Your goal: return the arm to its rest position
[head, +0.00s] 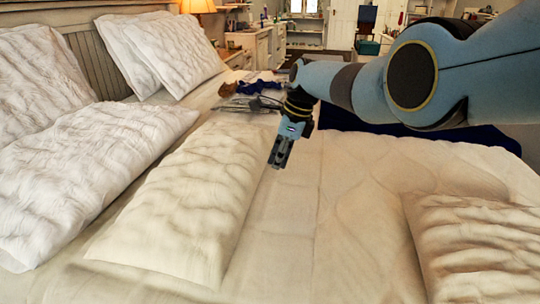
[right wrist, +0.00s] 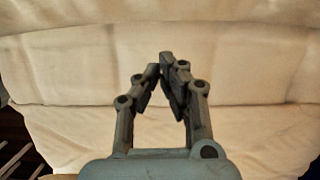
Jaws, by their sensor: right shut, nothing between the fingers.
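My right gripper (head: 281,152) hangs over the bed (head: 300,230) in the head view, pointing down, at the right of a cream pillow. My right arm comes in from the upper right. In the right wrist view the two fingers of the right gripper (right wrist: 161,62) meet at their tips, with nothing between them and pale bedding below. My left gripper is not in view.
White pillows (head: 95,150) lie at the left, and others lean by the headboard (head: 90,55). A cream pillow (head: 190,200) lies left of centre and another pillow (head: 480,240) at the lower right. Dark blue cloth (head: 400,130) lies under my arm. The middle of the bed is clear.

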